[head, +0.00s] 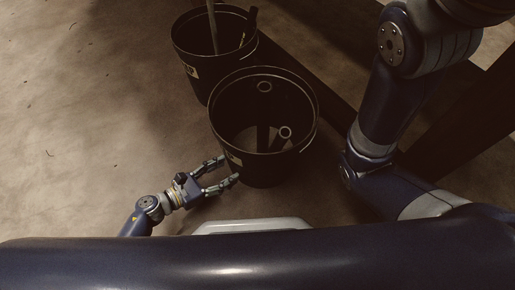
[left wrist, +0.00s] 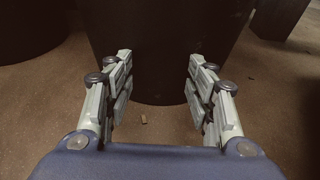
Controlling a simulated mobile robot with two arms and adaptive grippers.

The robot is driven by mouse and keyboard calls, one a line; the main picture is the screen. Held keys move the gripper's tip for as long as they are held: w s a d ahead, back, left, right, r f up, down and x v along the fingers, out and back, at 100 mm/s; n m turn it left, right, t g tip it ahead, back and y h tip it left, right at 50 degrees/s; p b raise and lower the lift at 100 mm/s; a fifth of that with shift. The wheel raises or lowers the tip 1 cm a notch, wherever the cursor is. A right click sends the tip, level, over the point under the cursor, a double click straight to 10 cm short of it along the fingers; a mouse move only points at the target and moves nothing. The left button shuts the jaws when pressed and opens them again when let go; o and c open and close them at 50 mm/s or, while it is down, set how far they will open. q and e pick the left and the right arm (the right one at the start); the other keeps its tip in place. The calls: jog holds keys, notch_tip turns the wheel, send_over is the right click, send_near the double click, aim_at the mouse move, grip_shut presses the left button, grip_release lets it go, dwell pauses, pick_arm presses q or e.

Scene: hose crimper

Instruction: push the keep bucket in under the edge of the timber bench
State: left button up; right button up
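Two black open buckets stand upright on the floor, and I cannot read their labels to tell which is the keep bucket. The nearer bucket (head: 213,115) holds a few short tube pieces. The farther bucket (head: 187,58) holds longer pieces that stick out of its top. My left gripper (head: 228,170) is open and empty, low at the near left side of the nearer bucket. In the left wrist view the bucket wall (left wrist: 160,75) is just ahead, between and beyond the spread fingers; contact is unclear. My right gripper is out of view. Dark timber, apparently the bench (head: 465,130), is at the right.
A dark beam (head: 312,62) runs along the floor to the right of both buckets. My right arm hides part of the area near the bench. The concrete floor (head: 85,130) at the left is open.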

pick_arm(q)
jog(key=shift+w+d+b, duration=0.1)
jog(key=shift+w+d, duration=0.55)
jog(key=shift+d, duration=0.3)
jog(key=shift+w+d+b, duration=0.1)
jog(key=shift+w+d, duration=0.5)
jog(key=shift+d, duration=0.35)
jog(key=shift+w+d+b, duration=0.1)
jog(key=shift+w+d, duration=0.55)
jog(key=shift+d, duration=0.3)
jog(key=shift+r, duration=0.1)
jog(key=shift+a, duration=0.1)
jog(key=shift+s+a+b, duration=0.1)
jog(key=shift+s+a, duration=0.45)
jog(key=shift+a, duration=0.25)
jog(key=shift+s+a+b, duration=0.1)
jog(key=shift+s+a, duration=0.5)
jog(key=shift+a, duration=0.25)
jog(key=shift+s+a+b, duration=0.1)
jog(key=shift+s+a, duration=0.45)
jog(key=shift+a, duration=0.25)
